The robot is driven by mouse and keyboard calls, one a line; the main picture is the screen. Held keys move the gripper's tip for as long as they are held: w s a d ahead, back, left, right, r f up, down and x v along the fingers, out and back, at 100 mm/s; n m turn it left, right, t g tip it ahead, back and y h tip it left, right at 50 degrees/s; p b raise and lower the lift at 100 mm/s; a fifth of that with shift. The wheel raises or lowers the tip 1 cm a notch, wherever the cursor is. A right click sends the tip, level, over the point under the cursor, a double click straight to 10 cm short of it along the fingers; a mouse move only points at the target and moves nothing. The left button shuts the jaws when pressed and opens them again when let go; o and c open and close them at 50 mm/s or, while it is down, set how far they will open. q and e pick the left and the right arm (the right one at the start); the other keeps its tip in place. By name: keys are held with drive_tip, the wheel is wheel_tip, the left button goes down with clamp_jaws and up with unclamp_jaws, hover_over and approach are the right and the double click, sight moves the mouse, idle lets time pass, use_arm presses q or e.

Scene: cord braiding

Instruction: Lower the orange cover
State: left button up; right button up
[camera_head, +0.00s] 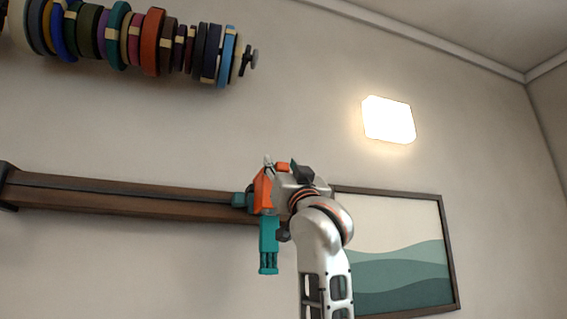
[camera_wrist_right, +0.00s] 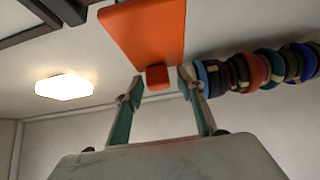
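The orange cover (camera_head: 262,191) is at the right end of a wooden rail on the wall, standing steeply tilted in the head view. In the right wrist view it is a large orange plate (camera_wrist_right: 145,30) with a small orange tab (camera_wrist_right: 157,77) at its near edge. My right gripper (camera_head: 282,169) is beside the cover. In the wrist view its two fingers (camera_wrist_right: 160,80) stand on either side of the tab, with a visible gap on each side. My left gripper is not in view.
The wooden rail (camera_head: 120,198) runs left along the wall. A teal part (camera_head: 269,245) hangs below the cover. A row of coloured spools (camera_head: 150,42) is on the wall at upper left. A framed picture (camera_head: 405,280) hangs behind my right arm. A lit lamp (camera_head: 388,120) is above.

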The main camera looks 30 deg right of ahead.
drive_tip(key=shift+s+r, duration=0.15)
drive_tip(key=shift+s, duration=0.05)
drive_tip(key=v, duration=1.2)
drive_tip(key=shift+w, duration=0.1)
idle(0.4)
